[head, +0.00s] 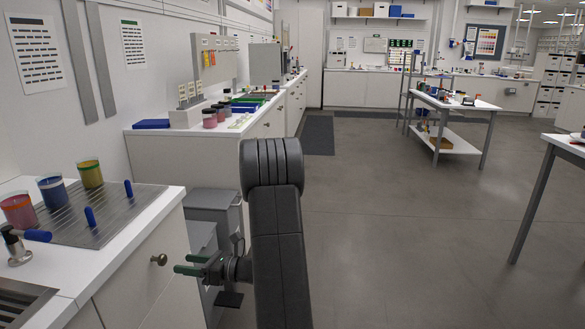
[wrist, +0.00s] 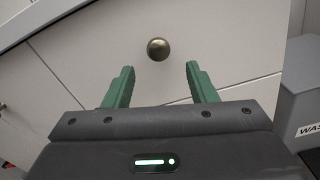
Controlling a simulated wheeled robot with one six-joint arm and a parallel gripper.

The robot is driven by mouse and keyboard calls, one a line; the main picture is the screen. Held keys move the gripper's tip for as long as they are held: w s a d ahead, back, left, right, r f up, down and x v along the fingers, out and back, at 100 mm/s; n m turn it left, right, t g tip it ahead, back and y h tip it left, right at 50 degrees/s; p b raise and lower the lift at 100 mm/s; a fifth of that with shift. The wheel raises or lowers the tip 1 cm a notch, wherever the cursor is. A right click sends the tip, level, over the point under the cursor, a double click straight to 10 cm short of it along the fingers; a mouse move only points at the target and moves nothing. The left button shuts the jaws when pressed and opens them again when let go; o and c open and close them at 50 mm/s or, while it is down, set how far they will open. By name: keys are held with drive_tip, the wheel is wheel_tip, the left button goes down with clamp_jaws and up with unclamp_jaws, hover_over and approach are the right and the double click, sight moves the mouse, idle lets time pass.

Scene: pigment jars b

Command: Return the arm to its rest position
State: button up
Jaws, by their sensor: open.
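My gripper (head: 188,264) is at the lower middle of the head view, to the right of a white cabinet's front. The knob (wrist: 158,49) shows just beyond the fingertips, on the cabinet front (wrist: 130,45). I cannot tell the exact gap between the fingertips and the cabinet. My dark arm is bent upright in the middle of the head view.
A counter with a metal drain grid (head: 100,215) holds pink, blue (head: 53,192) and yellow (head: 90,174) jars. Grey bins (head: 214,208) stand close behind my gripper. A white worktable (head: 455,103) stands at the right. The grey floor (head: 400,220) to the right is clear.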

sight(165, 261)
drive_tip(key=a, duration=0.8)
drive_tip(key=shift+w+a, duration=0.25)
drive_tip(key=shift+d, duration=0.4)
